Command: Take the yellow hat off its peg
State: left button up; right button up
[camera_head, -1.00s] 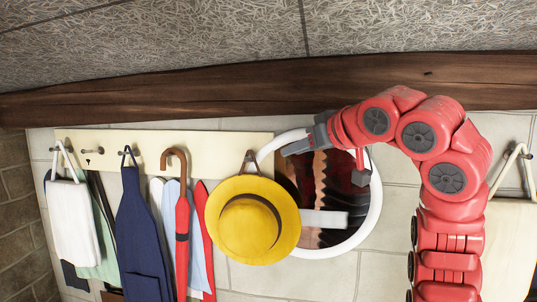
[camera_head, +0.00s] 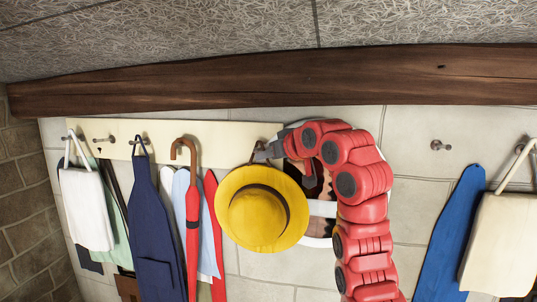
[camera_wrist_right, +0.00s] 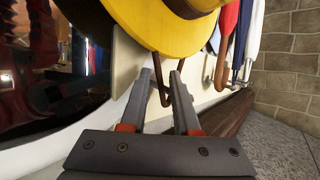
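The yellow hat (camera_head: 262,212) with a dark band hangs by a brown loop (camera_head: 257,150) at the right end of the pale peg board (camera_head: 228,134). Its peg is hidden behind the loop and gripper. My right gripper (camera_head: 266,151) is at the loop, just above the hat's brim. In the right wrist view, which is upside down, the hat (camera_wrist_right: 165,25) fills the top. The two fingers of my right gripper (camera_wrist_right: 163,78) stand apart with the brown loop (camera_wrist_right: 160,82) seen between them. I cannot tell whether they touch it. My left gripper is not in view.
A round white-framed mirror (camera_head: 322,209) is behind my right arm. Left of the hat hang a red umbrella (camera_head: 192,220), a navy apron (camera_head: 151,230) and a white bag (camera_head: 87,210). A blue item (camera_head: 452,235) and cream bag (camera_head: 500,245) hang at right. A wooden beam (camera_head: 300,80) runs above.

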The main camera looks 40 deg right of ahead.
jog(key=shift+s, duration=0.1)
grip_shut()
dwell(1.5)
